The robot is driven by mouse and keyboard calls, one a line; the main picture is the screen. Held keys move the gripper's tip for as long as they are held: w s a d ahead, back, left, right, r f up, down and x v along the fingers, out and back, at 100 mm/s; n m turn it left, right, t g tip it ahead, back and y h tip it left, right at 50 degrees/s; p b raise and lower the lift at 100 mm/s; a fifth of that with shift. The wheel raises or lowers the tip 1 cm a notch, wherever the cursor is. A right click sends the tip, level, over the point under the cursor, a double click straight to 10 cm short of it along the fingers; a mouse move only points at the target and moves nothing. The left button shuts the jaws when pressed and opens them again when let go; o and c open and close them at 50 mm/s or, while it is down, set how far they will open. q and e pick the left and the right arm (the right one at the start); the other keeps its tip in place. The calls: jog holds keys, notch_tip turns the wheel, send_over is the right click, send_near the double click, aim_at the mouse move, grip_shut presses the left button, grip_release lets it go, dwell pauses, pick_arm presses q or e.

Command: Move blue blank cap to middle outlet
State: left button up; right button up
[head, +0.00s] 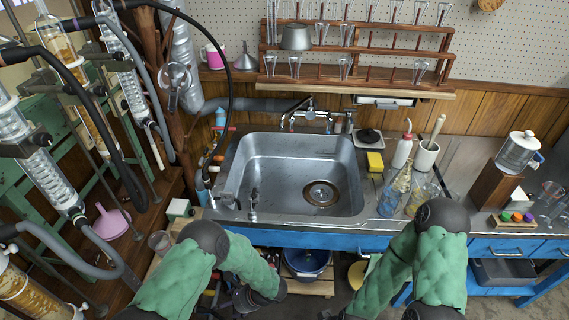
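A small light-blue cap-like piece (221,117) sits at the top of a thin upright pipe left of the sink, above a red lever-like part (222,129). Another blue piece (203,195) is lower on the same piping, beside the sink's left rim. I cannot tell which of these is the blue blank cap, nor which opening is the middle outlet. My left gripper (243,299) is low in front of the counter, dark and partly hidden by my forearm, apart from the piping. My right forearm runs down to the bottom edge, and its gripper is out of view.
A metal sink (250,195) fills the middle of the counter. Glass condensers (50,170) and black hoses crowd the left. Flasks (395,193) and a white bottle (402,152) stand right of the sink. A wooden tray (511,223) holds coloured caps farther right.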

pick_arm(q)
jog(key=shift+r, duration=0.1)
jog(key=s+d+f+n+g+h, duration=0.3)
jog(key=s+d+n+g+h, duration=0.2)
jog(key=s+d+n+h, duration=0.75)
jog(key=shift+w+a+r+n+t, duration=0.3)
jog(key=shift+a+n+t, duration=0.4)
jog(key=shift+n, duration=0.8)
jog(key=shift+w+a+r+n+t, duration=0.3)
jog(key=shift+a+n+t, duration=0.4)
jog(key=shift+n, duration=0.75)
jog(key=shift+w+a+r+n+t, duration=0.25)
jog(key=shift+a+n+t, duration=0.2)
jog(key=shift+n+t, duration=0.75)
jog(key=shift+n+g, duration=0.3)
jog(key=shift+c, duration=0.2)
